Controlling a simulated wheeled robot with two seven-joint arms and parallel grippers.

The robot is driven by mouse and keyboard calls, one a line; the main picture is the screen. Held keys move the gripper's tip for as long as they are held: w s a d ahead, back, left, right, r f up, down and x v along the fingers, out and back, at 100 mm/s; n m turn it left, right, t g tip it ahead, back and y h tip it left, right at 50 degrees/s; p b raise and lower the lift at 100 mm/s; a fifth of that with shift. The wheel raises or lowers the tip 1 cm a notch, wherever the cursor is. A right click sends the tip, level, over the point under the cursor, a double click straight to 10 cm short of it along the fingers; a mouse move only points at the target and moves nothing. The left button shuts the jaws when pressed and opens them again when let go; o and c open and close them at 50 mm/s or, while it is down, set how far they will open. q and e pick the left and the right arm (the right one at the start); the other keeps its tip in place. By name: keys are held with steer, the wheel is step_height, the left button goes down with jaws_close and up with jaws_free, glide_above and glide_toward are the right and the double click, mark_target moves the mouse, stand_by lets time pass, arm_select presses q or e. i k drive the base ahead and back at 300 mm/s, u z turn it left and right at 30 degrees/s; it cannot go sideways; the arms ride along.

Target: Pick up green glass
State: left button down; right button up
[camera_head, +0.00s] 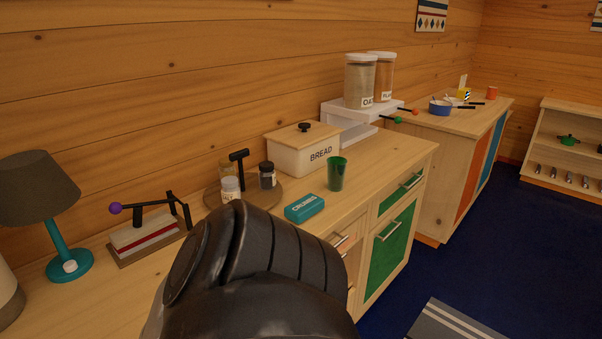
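The green glass (337,174) stands upright on the wooden counter (385,160), near its front edge. It is in front of the bread box and right of the blue crumbs box. A large black part of my own arm fills the bottom middle of the view, left of and nearer than the glass, and does not touch it. No gripper fingers show in this view.
The teal crumbs box (304,208) lies close to the glass. Behind stands the bread box (296,152). A round tray (284,193) with jars is to the left. Farther left are a press-like device (148,240) and a lamp (44,189). Canisters (360,82) stand on a white shelf.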

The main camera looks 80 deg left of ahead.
mark_target(336, 167)
steer(key=u, duration=1.05)
steer(key=i, duration=0.55)
